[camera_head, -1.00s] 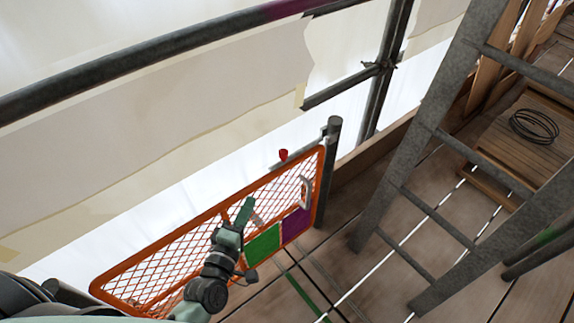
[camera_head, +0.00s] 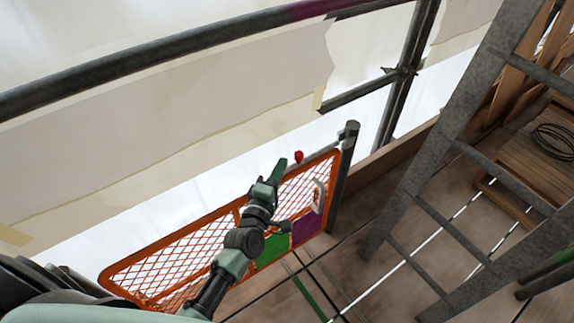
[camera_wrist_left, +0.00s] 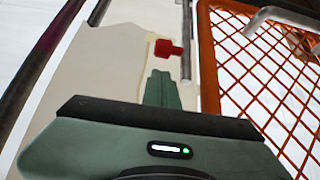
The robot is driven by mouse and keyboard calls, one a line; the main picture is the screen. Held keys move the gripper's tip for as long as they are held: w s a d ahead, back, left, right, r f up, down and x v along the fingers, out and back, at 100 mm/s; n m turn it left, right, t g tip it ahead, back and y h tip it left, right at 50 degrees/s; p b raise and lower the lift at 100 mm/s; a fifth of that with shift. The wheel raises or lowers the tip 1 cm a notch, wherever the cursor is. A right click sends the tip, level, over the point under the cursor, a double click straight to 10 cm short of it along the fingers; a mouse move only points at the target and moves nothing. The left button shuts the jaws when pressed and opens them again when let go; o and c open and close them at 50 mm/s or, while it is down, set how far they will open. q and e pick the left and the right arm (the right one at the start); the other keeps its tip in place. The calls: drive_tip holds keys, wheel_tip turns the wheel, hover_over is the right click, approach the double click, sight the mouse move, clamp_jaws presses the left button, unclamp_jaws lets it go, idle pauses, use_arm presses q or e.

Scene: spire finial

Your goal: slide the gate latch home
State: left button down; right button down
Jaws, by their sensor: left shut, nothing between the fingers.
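The orange mesh gate (camera_head: 188,225) stands along the deck edge, with a green panel (camera_head: 272,248) and a purple panel (camera_head: 307,228) on it. A small red knob (camera_head: 299,156) shows at the gate's top edge near the grey post (camera_head: 344,172). In the left wrist view the red knob (camera_wrist_left: 167,49) sits beside a thin grey bar (camera_wrist_left: 187,40), just beyond my fingertips. My left gripper (camera_head: 282,164) is shut and empty, its fingers pointing toward the knob with a small apparent gap. The fingers (camera_wrist_left: 160,85) look closed together there too. My right gripper is out of view.
A pale handle (camera_head: 318,196) is on the gate's near face. A grey ladder (camera_head: 455,130) leans at the right, near a coil of wire (camera_head: 555,141) on planks. A dark rail (camera_head: 150,60) crosses above, before pale sheeting. Open deck lies between gate and ladder.

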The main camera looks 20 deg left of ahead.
sight(300, 158)
use_arm(q)
drive_tip(key=shift+w+d, duration=0.65)
drive_tip(key=shift+d, duration=0.05)
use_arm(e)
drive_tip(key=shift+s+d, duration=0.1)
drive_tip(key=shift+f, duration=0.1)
use_arm(q)
drive_tip(key=w+d, duration=0.2)
drive_tip(key=w, duration=0.1)
drive_tip(key=shift+d, duration=0.15)
drive_tip(key=shift+w+d, duration=0.2)
drive_tip(key=shift+r, duration=0.2)
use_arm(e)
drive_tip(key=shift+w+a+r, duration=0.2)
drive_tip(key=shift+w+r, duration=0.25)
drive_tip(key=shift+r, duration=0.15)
use_arm(q)
drive_tip(key=shift+r, duration=0.1)
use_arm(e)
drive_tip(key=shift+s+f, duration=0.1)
